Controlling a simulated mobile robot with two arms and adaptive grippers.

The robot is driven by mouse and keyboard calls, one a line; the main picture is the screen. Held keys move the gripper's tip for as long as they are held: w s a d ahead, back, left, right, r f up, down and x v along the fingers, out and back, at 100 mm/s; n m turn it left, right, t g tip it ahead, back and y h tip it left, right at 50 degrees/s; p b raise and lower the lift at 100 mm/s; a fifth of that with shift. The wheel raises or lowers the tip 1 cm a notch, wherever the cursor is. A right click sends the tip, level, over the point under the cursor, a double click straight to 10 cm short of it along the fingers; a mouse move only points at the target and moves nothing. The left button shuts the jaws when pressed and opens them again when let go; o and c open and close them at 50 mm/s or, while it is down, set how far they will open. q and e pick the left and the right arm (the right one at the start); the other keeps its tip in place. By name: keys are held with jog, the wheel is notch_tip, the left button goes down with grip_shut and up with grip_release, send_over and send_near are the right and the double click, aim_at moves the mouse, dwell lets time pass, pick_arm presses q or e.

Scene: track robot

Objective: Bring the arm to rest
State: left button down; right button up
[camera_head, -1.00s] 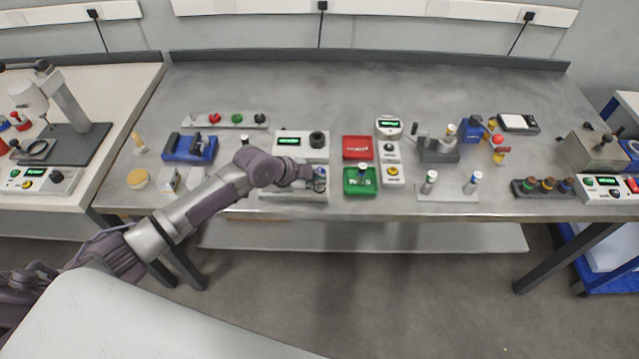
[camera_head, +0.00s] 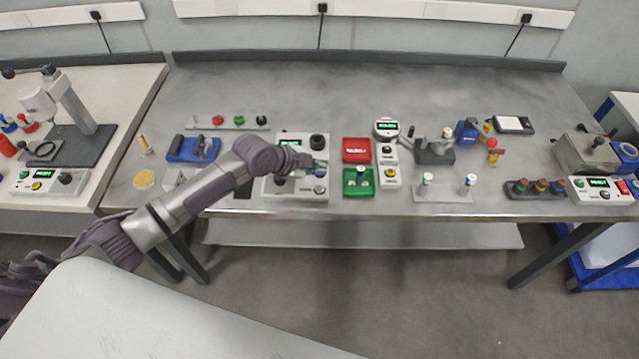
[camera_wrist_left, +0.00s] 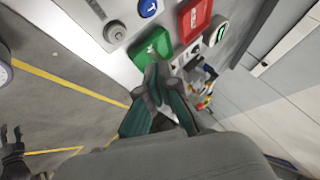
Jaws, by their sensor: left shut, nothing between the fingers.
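My left arm (camera_head: 185,205) comes in from the left in the head view and reaches over the front of the grey workbench (camera_head: 270,85). My left gripper (camera_head: 318,172) is above a white device (camera_head: 312,147) with a green display and a black knob. In the left wrist view the gripper (camera_wrist_left: 158,72) is shut and empty, its fingertips together in front of the green tray (camera_wrist_left: 150,52).
The green tray stands right of my gripper in the head view (camera_head: 350,190), with a red tray (camera_head: 355,150) behind it. A white button box (camera_head: 388,160) is beside them. A blue fixture (camera_head: 190,150) stands left of my arm. The bench's back is clear.

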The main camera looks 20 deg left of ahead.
dwell(0.7)
pick_arm(q)
jog(key=s+d+f+n+g, duration=0.1)
jog(key=s+d+f+n, duration=0.15)
jog(key=s, duration=0.55)
jog(key=s+d+f+n+g, duration=0.1)
jog(key=s+d+n, duration=0.25)
jog(key=s, duration=0.55)
jog(key=s+a+r+n+g+y, duration=0.1)
jog(key=s+a+r+n+y, duration=0.15)
jog(key=s+a+n, duration=0.4)
jog(key=s+a+r+n+g+y, duration=0.1)
jog(key=s+a+n+y, duration=0.15)
jog(key=s, duration=0.75)
notch_tip(320, 180, down, 26)
jog(key=b, duration=0.2)
jog(key=s+a+f+g+b, duration=0.2)
jog(key=s+a+f, duration=0.1)
jog(key=s+f, duration=1.4)
notch_tip(320, 180, down, 4)
jog(key=shift+m+y, duration=0.3)
jog(key=shift+m, duration=0.1)
